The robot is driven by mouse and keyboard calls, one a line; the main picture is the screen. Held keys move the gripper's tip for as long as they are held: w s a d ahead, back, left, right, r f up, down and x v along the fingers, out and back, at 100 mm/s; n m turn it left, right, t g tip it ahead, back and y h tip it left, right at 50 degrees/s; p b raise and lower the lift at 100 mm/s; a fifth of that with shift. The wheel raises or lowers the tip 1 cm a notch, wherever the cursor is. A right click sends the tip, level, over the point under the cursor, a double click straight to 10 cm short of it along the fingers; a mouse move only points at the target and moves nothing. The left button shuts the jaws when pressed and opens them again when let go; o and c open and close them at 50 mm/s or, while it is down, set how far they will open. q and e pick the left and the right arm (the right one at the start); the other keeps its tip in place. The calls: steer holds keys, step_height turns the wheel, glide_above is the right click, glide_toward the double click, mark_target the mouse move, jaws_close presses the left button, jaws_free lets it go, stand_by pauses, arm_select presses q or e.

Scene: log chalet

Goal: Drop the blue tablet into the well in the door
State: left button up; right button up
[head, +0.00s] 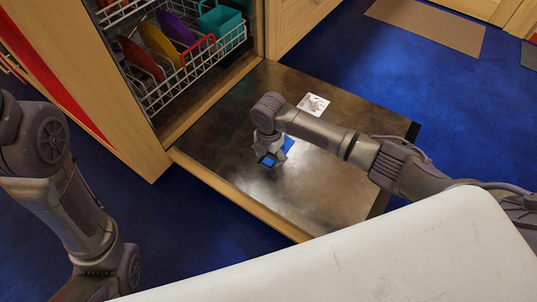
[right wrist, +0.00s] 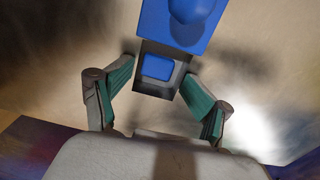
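The dishwasher door (head: 235,110) lies folded down flat, its metal inner face up. My right gripper (head: 270,160) is over the middle of it, pointing down. In the right wrist view its two green-padded fingers (right wrist: 160,88) are spread apart. Between and beyond them is the dark rectangular well (right wrist: 150,90). The blue tablet (right wrist: 157,68) appears to lie inside the well, with gaps between it and both fingers. A blue lid (right wrist: 180,20) stands open at the well's far side; it also shows in the head view (head: 288,143). My left gripper is out of the picture.
A wire rack (head: 185,82) with coloured plates and a teal container (head: 222,22) sits in the dishwasher behind the door. A small white square piece (head: 313,104) lies on the door's right part. Blue floor (head: 390,95) surrounds it, with a brown mat (head: 430,22) beyond.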

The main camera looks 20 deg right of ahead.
steer(key=shift+s, duration=0.1)
step_height(320, 180, up, 12)
stand_by(0.5)
stand_by(0.5)
